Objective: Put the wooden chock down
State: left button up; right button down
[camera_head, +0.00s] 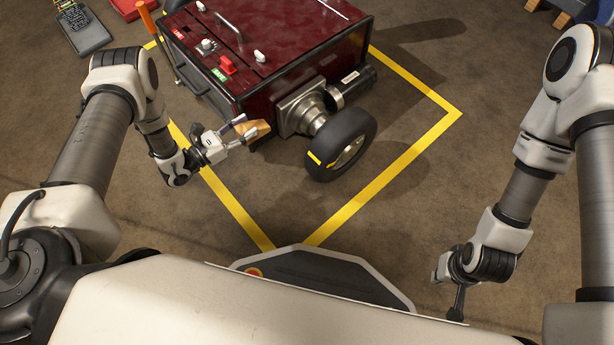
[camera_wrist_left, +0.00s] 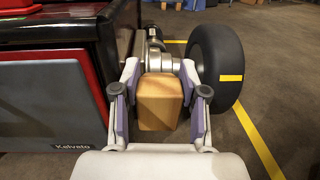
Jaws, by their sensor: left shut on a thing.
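The wooden chock (camera_head: 256,129) is a light brown block. My left gripper (camera_head: 243,131) is shut on it and holds it beside the dark red machine, to the left of the black wheel. In the left wrist view the chock (camera_wrist_left: 160,101) sits between the two fingers of my left gripper (camera_wrist_left: 160,95). Whether the chock touches the floor, I cannot tell. My right gripper (camera_head: 451,283) is at the lower right, far from the chock; its fingers are too small and partly hidden to tell their state.
The dark red machine (camera_head: 270,50) stands inside a yellow floor outline (camera_head: 394,176). Its black wheel (camera_head: 341,144) with a yellow mark sticks out towards me. An orange handle (camera_head: 146,17) and a dark device (camera_head: 82,30) are at upper left. The floor right of the outline is clear.

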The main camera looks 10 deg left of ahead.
pick_arm(q)
jog(key=s+f+y+b, duration=0.1)
jog(key=s+f, duration=0.3)
jog(key=f, duration=0.4)
jog(key=s+f, duration=0.3)
jog(key=f, duration=0.5)
jog(key=shift+n+t, duration=0.4)
jog(key=d+b, duration=0.1)
jog(key=d, duration=0.4)
jog(key=w+d+f+b, duration=0.1)
jog(key=d, duration=0.4)
jog(key=d+f+b, duration=0.1)
jog(key=d, duration=0.4)
jog(key=shift+w+d+f+b, duration=0.2)
jog(key=shift+d+f+b, duration=0.05)
jog(key=shift+b, duration=0.15)
notch_tip(320, 180, down, 4)
jog(key=b, duration=0.3)
jog(key=shift+r, duration=0.4)
jog(key=shift+f, duration=0.1)
jog(key=o, duration=1.1)
jog(key=shift+o, duration=0.5)
